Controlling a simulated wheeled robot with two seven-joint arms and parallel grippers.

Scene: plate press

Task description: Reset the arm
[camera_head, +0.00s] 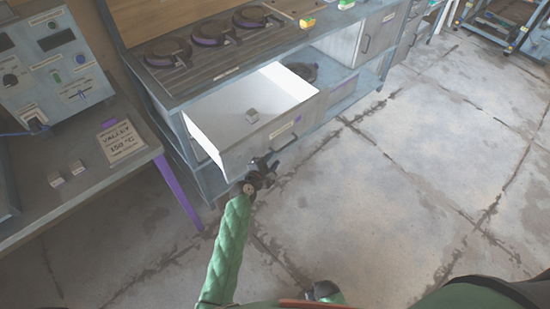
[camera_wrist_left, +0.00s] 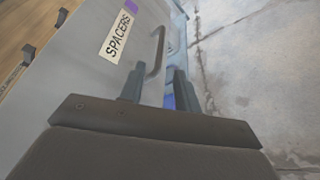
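My left gripper (camera_head: 268,160) is in front of the white drawer (camera_head: 240,108), which stands pulled out of the bench. In the left wrist view its two fingers (camera_wrist_left: 157,78) are apart. The drawer's bar handle (camera_wrist_left: 158,50) shows just beyond and between them; I cannot tell if they touch it. My green left arm (camera_head: 228,250) reaches up from the bottom of the head view.
Dark round plates (camera_head: 168,52) sit on the bench top. Yellow and green blocks (camera_head: 307,23) are to their right. The floor (camera_head: 400,180) at right is clear.

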